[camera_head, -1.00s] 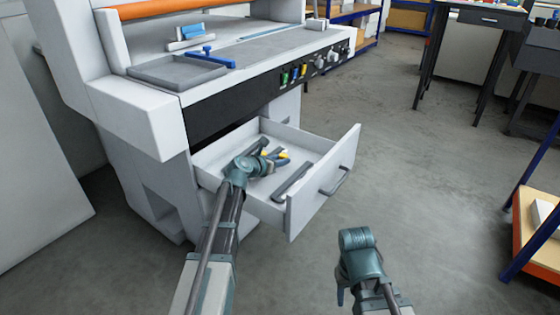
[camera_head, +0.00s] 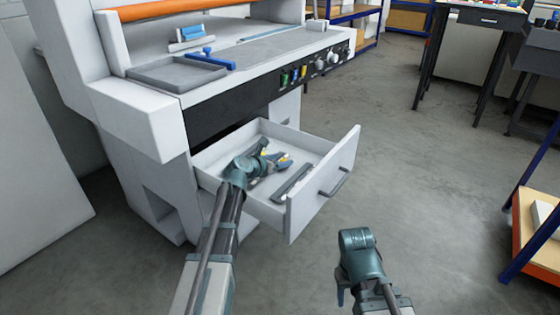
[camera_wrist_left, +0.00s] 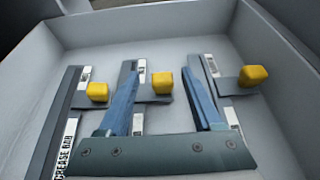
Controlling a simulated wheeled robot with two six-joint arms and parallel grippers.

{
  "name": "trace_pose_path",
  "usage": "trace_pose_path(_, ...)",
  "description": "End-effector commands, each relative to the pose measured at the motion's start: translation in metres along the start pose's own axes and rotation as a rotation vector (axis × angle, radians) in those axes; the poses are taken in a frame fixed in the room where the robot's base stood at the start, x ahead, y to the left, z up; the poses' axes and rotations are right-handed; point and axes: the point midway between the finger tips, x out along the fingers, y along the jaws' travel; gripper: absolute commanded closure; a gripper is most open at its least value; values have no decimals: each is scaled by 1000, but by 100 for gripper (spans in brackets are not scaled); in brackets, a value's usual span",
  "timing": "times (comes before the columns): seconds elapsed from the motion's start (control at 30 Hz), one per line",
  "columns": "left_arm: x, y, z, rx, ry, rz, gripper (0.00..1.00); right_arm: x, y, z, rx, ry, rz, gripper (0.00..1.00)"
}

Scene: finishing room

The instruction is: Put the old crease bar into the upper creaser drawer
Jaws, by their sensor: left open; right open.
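The upper creaser drawer (camera_head: 325,190) is pulled open below the creaser's front panel. A dark bar labelled "CREASE BAR" (camera_wrist_left: 62,130) lies in the drawer at the left of the left wrist view. In the head view, a dark bar (camera_head: 291,181) lies near the drawer's front. My left gripper (camera_head: 270,163) is inside the drawer. In the left wrist view its fingers (camera_wrist_left: 163,75) are open, with a yellow-knobbed piece (camera_wrist_left: 162,84) showing between them; contact is unclear. My right gripper (camera_head: 357,240) is in front of the drawer, fingertips hidden.
Other yellow-knobbed pieces (camera_wrist_left: 97,92) lie in the drawer. A grey tray (camera_head: 178,73) with a blue tool (camera_head: 207,57) is on the creaser top. An orange-edged shelf (camera_head: 530,235) stands at right. The floor between is clear.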

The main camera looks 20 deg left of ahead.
Motion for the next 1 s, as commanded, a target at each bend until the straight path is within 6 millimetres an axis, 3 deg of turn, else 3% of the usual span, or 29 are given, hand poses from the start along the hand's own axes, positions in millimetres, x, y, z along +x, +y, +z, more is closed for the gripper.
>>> trace_pose_path(0.2,-55,-2,4,-1,0,2,33,-24,3,2,4,-2,2,50)
trace_pose_path(0.5,-106,-1,2,-1,0,2,33,-43,5,3,8,-3,5,50)
trace_pose_path(0.7,-119,0,1,0,0,0,33,-47,6,3,10,-3,6,50)
trace_pose_path(1.0,-120,0,1,0,0,0,33,-46,6,3,10,-3,6,50)
